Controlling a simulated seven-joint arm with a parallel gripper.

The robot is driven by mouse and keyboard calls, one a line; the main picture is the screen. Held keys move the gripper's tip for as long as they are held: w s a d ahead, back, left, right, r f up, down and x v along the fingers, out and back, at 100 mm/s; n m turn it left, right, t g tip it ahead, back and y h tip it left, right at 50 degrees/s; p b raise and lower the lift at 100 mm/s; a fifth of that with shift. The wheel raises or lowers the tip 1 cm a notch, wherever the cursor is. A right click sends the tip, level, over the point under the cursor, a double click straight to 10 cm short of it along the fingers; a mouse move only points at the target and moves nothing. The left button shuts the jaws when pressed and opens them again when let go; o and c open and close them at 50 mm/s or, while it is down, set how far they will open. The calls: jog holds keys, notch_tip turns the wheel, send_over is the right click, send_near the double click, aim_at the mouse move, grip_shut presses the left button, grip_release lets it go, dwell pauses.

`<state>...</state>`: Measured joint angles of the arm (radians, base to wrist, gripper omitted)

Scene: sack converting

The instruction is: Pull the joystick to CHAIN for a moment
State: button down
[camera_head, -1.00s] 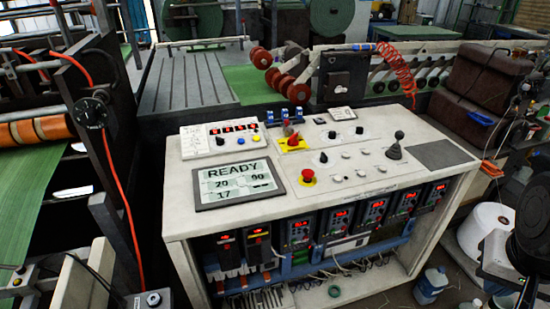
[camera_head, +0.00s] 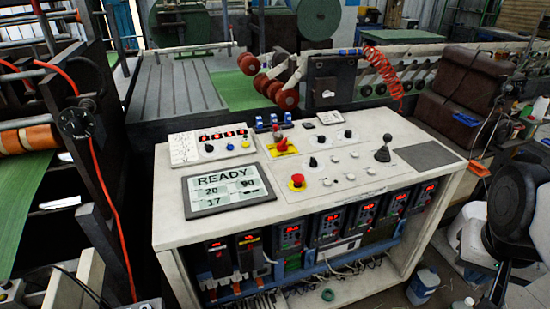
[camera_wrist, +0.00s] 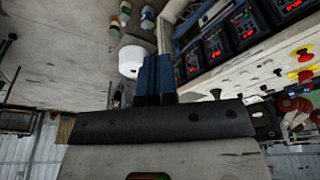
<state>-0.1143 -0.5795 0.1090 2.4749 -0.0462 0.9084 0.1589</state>
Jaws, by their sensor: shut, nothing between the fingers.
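The joystick (camera_head: 383,150) is a black stick with a round knob and a dark boot, at the right of the console top (camera_head: 340,210). It looks about upright. No CHAIN label is readable. My gripper (camera_wrist: 154,75) shows only in the wrist view, with its two blue-grey fingers together and nothing between them. That view is turned roughly upside down. A small dark knob (camera_wrist: 215,93), possibly the joystick, hangs from the console edge there, apart from the fingers.
The console has a READY screen (camera_head: 228,188), a red mushroom button (camera_head: 297,181), a red-and-yellow switch (camera_head: 282,147) and a flat dark pad (camera_head: 428,156) right of the joystick. A brown seat (camera_head: 465,90) stands behind. Lit drive units (camera_head: 328,228) sit below the top.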

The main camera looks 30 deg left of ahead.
jog(key=shift+r, duration=0.1)
jog(key=w+v, duration=0.1)
jog(key=v, duration=0.6)
jog(key=shift+w+r, duration=0.3)
jog(key=shift+r, duration=0.2)
dwell(0.4)
jog(key=s+d+f, duration=0.3)
jog(key=f, duration=0.5)
jog(key=shift+s+d, duration=0.3)
jog(key=shift+w, duration=0.15)
dwell(1.1)
